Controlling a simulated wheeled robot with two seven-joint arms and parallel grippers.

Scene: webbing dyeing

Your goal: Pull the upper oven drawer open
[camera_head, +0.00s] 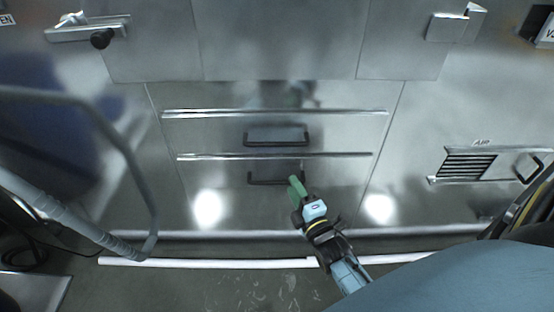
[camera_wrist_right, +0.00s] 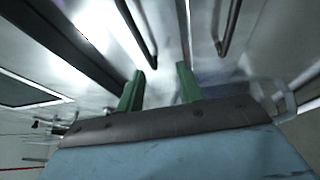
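The upper oven drawer (camera_head: 215,135) is a flat steel front with a dark bar handle (camera_head: 275,141), and it looks closed. Below a metal strip, a lower drawer front (camera_head: 215,180) has a similar dark handle (camera_head: 262,182). My right gripper (camera_head: 295,183) is near the right end of the lower handle, below the upper one. In the right wrist view its two green fingers (camera_wrist_right: 159,84) stand apart with nothing seen between them. Two dark handles show beyond the fingertips there; I cannot tell whether a finger touches one. My left gripper is not in view.
A grey tubular frame (camera_head: 130,160) curves in on the left. A vented panel (camera_head: 468,166) with its own handle is on the right. A white strip (camera_head: 210,263) runs along the floor by the oven's base. The floor before the drawers looks clear.

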